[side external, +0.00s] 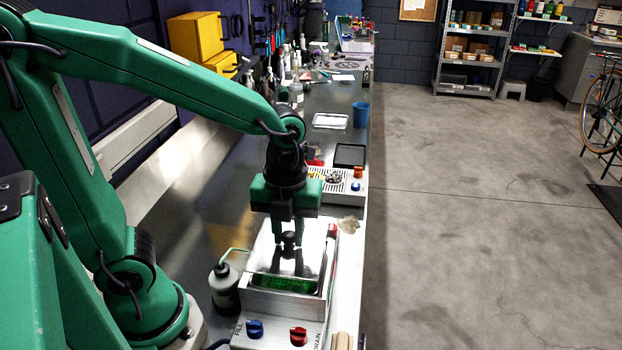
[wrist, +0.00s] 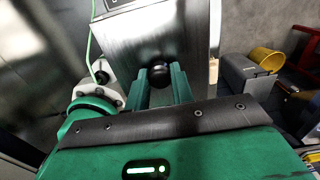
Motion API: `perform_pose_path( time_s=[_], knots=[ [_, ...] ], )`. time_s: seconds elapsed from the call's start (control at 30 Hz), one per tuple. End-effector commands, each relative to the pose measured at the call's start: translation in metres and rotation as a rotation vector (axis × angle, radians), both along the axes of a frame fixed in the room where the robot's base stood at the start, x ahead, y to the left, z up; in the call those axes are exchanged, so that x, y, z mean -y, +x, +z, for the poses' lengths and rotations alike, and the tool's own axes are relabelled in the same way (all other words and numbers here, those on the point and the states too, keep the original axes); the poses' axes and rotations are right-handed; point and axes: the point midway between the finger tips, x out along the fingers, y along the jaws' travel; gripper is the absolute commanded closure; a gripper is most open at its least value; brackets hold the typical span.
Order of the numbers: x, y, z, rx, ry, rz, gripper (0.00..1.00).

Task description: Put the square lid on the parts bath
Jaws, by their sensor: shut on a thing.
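The square lid (side external: 262,258) is a flat, brushed-metal plate with a round black knob. The lid fills the upper middle of the wrist view (wrist: 125,45), with its knob (wrist: 158,74) between my fingers. My gripper (side external: 289,238) points down and is shut on the knob; its fingers also show in the wrist view (wrist: 160,82). The parts bath (side external: 284,303) is a metal box on the bench, directly under the lid. A strip of green shows inside the bath at its near side. I cannot tell whether the lid touches the rim.
Behind are a drip-tray unit (side external: 333,184), a black tray (side external: 349,156) and a blue cup (side external: 361,115).

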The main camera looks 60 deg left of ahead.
Motion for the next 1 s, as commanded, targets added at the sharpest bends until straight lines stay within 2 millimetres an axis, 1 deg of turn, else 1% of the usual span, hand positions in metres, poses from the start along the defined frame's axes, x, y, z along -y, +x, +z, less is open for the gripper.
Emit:
perform_pose_path(
  time_s=[0.2, 0.4, 1.0],
  knots=[
    [0.000, 0.000, -0.015, -0.001, 0.001, 0.000, 1.00],
    [0.000, 0.000, -0.023, 0.000, 0.000, 0.000, 1.00],
    [0.000, 0.000, -0.026, 0.001, -0.001, 0.000, 1.00]
  ],
)
